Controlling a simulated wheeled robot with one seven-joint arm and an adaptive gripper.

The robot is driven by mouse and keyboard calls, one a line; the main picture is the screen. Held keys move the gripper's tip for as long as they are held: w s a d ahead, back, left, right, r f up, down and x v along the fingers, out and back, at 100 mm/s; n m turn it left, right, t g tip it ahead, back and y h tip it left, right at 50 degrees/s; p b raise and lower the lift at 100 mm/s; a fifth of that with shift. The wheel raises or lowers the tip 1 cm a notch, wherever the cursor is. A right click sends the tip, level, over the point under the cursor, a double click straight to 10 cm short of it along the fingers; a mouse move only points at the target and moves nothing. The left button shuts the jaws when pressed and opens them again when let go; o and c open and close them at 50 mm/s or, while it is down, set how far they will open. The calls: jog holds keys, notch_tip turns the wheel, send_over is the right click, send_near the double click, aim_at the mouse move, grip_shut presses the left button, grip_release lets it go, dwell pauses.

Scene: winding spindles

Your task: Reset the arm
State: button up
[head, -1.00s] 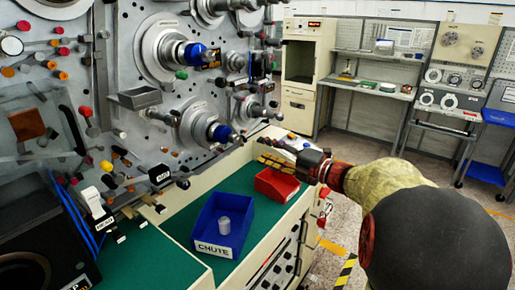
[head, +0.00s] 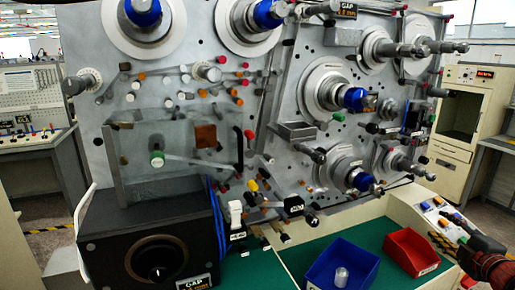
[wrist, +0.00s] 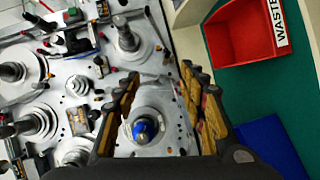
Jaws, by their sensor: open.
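My gripper (head: 444,243) shows at the right edge in the head view, just right of the red bin (head: 408,234). In the wrist view my gripper (wrist: 158,95) has its two gold-padded fingers spread wide apart. Nothing is held between them. A spindle hub with a blue cap (wrist: 143,129) shows through the gap, on the panel beyond. Most of my arm is outside the head view.
The grey spindle panel (head: 232,105) fills the middle. A blue bin (head: 322,268) holding a small grey cylinder (head: 341,277) stands on the green bench top (head: 300,258), left of the red bin. A black gap box (head: 150,235) stands lower left. Wrist view shows the red bin labelled WASTE (wrist: 250,30).

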jog(key=s+d+f+m+g+h, duration=0.45)
jog(key=s+d+m, duration=0.2)
jog(key=m, duration=0.25)
jog(key=s+a+f+m+g, duration=0.3)
jog(key=s+a+m+g, duration=0.25)
jog(key=s+a, duration=0.2)
jog(key=s+a+f+m+g+y, duration=0.1)
jog(key=s+a, duration=0.2)
jog(key=a, duration=0.4)
jog(key=s+a+f+m+y+p, duration=0.1)
jog(key=s+a, duration=0.2)
jog(key=a, duration=0.3)
jog(key=s+a+f+m+g+y, duration=0.1)
jog(key=s+a+m+y, duration=0.1)
jog(key=s+a, duration=0.35)
jog(key=a+r+n+t+y+p, duration=0.1)
jog(key=a+r, duration=0.4)
jog(key=a, duration=1.1)
jog(key=n+y, duration=0.1)
jog(key=n, duration=0.1)
jog(key=shift+s+n+t, duration=0.3)
jog(key=shift+n+t, duration=0.05)
jog(key=shift+t, duration=0.05)
